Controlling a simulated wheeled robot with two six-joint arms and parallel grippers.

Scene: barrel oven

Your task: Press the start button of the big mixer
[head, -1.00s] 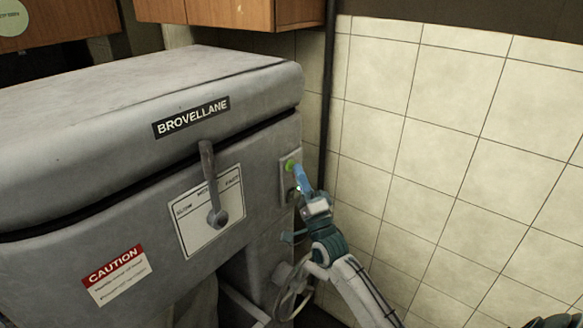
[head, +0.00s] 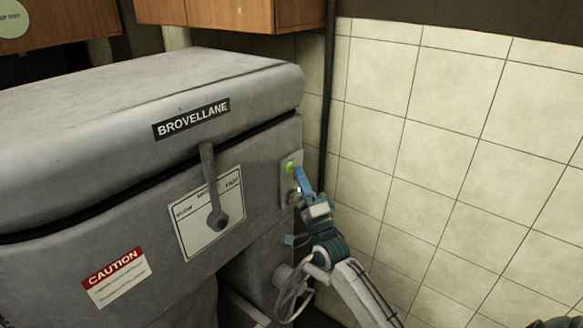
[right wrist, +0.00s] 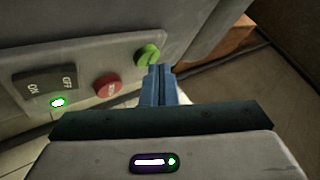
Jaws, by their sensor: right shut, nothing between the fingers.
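The big mixer (head: 90,125) is a large grey machine with a "BROVELLANE" label, and it fills the left of the head view. Its green start button (head: 290,165) is near the top of a small panel at the mixer's right edge. The green button also shows in the right wrist view (right wrist: 148,55), with a red button (right wrist: 107,85) to its left. My right gripper (head: 299,170) is shut and empty. Its blue fingertips (right wrist: 161,70) are just beside the green button; I cannot tell whether they touch it.
A lever (head: 211,185) on a speed plate sticks out from the mixer's front. An ON/OFF switch (right wrist: 48,83) with a lit green lamp (right wrist: 58,102) is on the panel. A tiled wall (head: 450,150) and a dark pipe (head: 327,90) stand to the right.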

